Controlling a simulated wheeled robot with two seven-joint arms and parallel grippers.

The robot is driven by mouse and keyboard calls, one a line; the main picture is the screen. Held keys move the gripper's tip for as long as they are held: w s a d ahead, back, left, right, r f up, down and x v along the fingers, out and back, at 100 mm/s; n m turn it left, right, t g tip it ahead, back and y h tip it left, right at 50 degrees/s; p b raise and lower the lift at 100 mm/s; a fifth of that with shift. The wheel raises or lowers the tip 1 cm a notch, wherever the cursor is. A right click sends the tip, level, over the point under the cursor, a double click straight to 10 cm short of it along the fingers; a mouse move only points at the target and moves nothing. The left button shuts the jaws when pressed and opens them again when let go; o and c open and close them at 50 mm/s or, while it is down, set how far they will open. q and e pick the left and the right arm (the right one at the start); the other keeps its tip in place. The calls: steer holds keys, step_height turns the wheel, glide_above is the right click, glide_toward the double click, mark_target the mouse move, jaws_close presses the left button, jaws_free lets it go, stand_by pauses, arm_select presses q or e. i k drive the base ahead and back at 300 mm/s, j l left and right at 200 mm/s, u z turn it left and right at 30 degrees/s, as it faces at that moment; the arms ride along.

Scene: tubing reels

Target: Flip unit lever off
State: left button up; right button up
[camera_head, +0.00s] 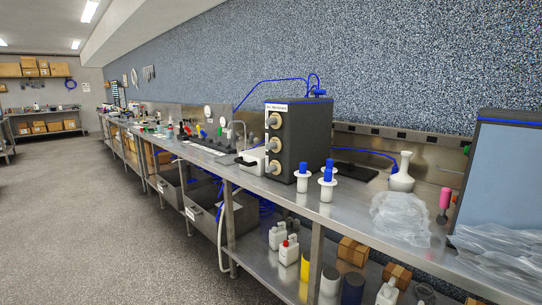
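A tall dark box unit (305,140) stands on the long metal bench, right of the picture's middle. Its narrow front face carries a white label (276,107) at the top and three round beige fittings (275,145) in a column. A blue tube (270,80) runs from a blue fitting on its top to the wall. A small white device (252,158) with a black handle-like part (246,162) sits just left of the unit. I cannot make out for certain which part is the unit's lever, or its position. Neither of my grippers is in view.
White bottles with blue caps (327,186) stand at the bench edge before the unit. A white flask (402,174), clear plastic bags (400,216) and a pink-topped item (445,200) lie further right. The grey floor (110,225) at left is clear.

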mark_target(201, 131)
steer(key=i+j+u, duration=0.3)
steer(key=i, duration=0.2)
steer(key=i+j+u, duration=0.15)
steer(key=i+u, duration=0.15)
steer(key=i, duration=0.25)
steer(key=i+u, duration=0.3)
steer(key=i, duration=0.25)
steer(key=i+u, duration=0.15)
steer(key=i, duration=1.75)
steer(key=i+z, duration=0.3)
steer(key=z, duration=0.15)
steer(key=i+z, duration=0.3)
steer(key=z, duration=0.15)
steer(key=i+j+z, duration=0.15)
steer(key=i+z, duration=0.15)
steer(key=z, duration=0.15)
